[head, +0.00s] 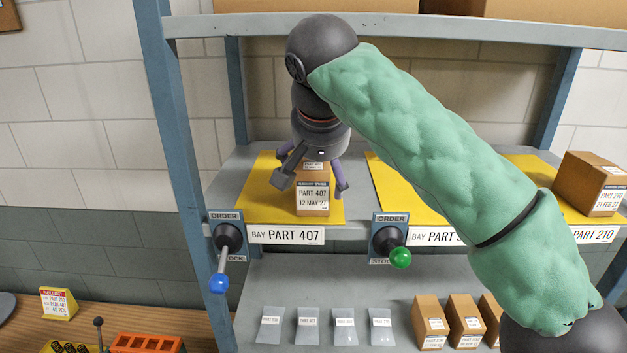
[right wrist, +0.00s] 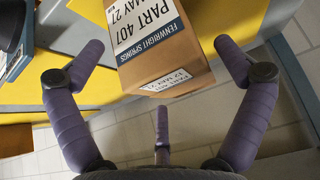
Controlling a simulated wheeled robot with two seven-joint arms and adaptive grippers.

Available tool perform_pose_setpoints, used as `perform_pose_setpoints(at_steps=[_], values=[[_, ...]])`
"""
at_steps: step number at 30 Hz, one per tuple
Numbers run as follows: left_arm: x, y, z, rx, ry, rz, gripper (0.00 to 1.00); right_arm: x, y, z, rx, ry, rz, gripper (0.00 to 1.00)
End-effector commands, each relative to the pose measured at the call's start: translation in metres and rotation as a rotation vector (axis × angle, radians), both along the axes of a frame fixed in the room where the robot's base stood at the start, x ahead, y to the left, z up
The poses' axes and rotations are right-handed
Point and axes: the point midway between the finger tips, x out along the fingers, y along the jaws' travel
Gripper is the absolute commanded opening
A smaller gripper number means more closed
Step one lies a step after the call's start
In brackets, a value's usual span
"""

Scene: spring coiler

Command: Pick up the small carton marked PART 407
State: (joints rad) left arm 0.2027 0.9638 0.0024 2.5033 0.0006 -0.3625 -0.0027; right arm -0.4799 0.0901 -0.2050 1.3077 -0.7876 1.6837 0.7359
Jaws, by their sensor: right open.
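The small brown carton marked PART 407 (head: 313,201) stands upright on the yellow mat (head: 256,200) of the bay labelled PART 407 (head: 286,235). My right gripper (head: 313,183) points down over it from above, with fingers spread to its left and right. In the right wrist view the carton (right wrist: 170,72) sits between the open fingers of the gripper (right wrist: 160,52), with gaps visible at both sides. The carton's white label reads PART 407. My left gripper is not in view.
Order levers with a blue knob (head: 219,283) and a green knob (head: 400,258) project from the shelf front. A PART 210 carton (head: 592,184) stands far right. My right arm hides much of the middle bay. Several packets and cartons sit on the lower shelf (head: 290,280).

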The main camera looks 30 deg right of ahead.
Motion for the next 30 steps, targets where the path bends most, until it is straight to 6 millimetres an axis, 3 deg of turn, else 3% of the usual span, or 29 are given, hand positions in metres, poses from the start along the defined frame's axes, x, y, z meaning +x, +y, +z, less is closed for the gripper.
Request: perform_pose_setpoints(at_steps=[6,15,17,24,30], values=[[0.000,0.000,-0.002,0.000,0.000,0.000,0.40,0.014,-0.008,-0.024,-0.001,0.004,-0.002,1.00],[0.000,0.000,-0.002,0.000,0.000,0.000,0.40,0.017,-0.009,-0.027,0.001,0.001,0.000,1.00],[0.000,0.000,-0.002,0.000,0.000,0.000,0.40,0.017,-0.009,-0.027,0.001,0.001,0.000,0.89],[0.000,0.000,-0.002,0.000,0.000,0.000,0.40,0.017,-0.009,-0.028,-0.001,0.002,0.000,0.21],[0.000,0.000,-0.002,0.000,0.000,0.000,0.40,0.017,-0.009,-0.027,0.000,0.000,0.000,0.20]])
